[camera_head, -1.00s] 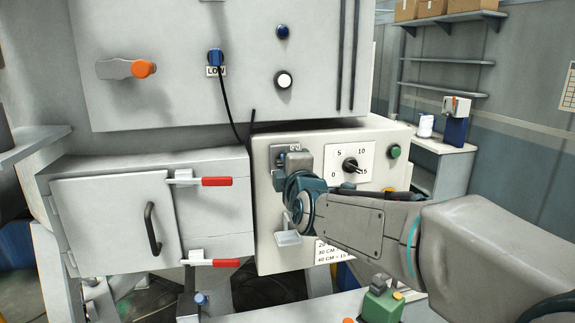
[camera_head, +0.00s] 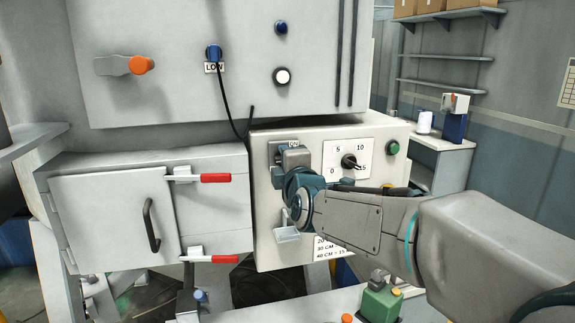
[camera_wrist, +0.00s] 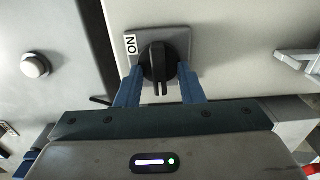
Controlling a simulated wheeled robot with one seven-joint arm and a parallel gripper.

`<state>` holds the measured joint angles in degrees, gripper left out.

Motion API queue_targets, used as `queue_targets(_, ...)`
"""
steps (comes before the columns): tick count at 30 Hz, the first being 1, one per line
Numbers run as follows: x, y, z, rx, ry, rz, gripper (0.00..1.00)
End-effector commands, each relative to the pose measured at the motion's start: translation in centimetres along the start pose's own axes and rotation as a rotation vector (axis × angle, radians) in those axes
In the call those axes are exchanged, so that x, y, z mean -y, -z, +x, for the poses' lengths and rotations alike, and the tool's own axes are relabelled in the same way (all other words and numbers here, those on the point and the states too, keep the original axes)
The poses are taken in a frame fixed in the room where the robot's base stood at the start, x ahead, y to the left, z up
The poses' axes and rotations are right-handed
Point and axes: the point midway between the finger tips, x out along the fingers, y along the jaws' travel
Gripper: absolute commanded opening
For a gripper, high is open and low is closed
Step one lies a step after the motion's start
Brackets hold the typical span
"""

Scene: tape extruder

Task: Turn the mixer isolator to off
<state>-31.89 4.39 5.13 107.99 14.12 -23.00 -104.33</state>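The mixer isolator is a black rotary knob (camera_wrist: 158,66) on a grey square plate with an "ON" label, which looks turned sideways in the wrist view. My gripper (camera_wrist: 158,86) is open, with one blue finger on each side of the knob's lower part. The knob's raised bar points down between the fingers. I cannot tell whether the fingers touch the knob. My gripper also shows in the head view (camera_head: 293,157), right in front of the plate.
A dial (camera_head: 349,161) and a green button (camera_head: 393,148) sit right of the isolator on the cream box (camera_head: 270,262). A small grey bracket (camera_head: 287,234) juts out below my gripper. Left is a cabinet with red-handled latches (camera_head: 215,178); above is a large grey panel.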

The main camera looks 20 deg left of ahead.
Motion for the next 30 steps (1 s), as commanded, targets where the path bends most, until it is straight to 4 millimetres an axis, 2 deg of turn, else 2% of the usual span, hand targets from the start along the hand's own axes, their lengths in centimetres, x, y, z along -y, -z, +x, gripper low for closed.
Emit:
queue_targets(7, 0.1, 0.0, -1.9, 0.000, -0.002, 0.000, 0.35)
queue_targets(21, 0.1, -0.1, -9.7, 0.001, -0.003, -0.001, 0.35)
queue_targets(30, 0.1, 0.0, -13.1, 0.000, -0.001, -0.001, 0.35)
